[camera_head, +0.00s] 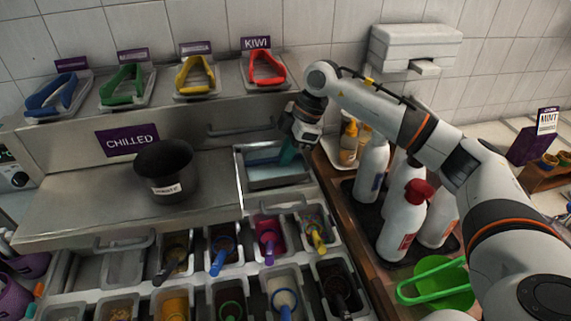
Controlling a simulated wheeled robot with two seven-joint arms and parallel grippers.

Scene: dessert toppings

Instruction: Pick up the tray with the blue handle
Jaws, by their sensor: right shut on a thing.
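My right gripper (293,147) reaches down over the metal tray (243,190) to the right of the dark bowl. It is shut on a teal-blue handle (286,155) at that tray. The gripper hides part of the handle, and I cannot tell whether the tray is lifted. Blue tongs (54,94) lie on a small tray at the left end of the upper shelf. A blue-handled utensil (222,256) stands in a topping bin. My left gripper is not in view.
A dark bowl (166,172) stands on the steel counter. Topping bins with coloured utensils line the front. White bottles (403,226) and a green container (440,284) stand close to my right arm. Green, yellow and red tongs (267,68) lie on the shelf.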

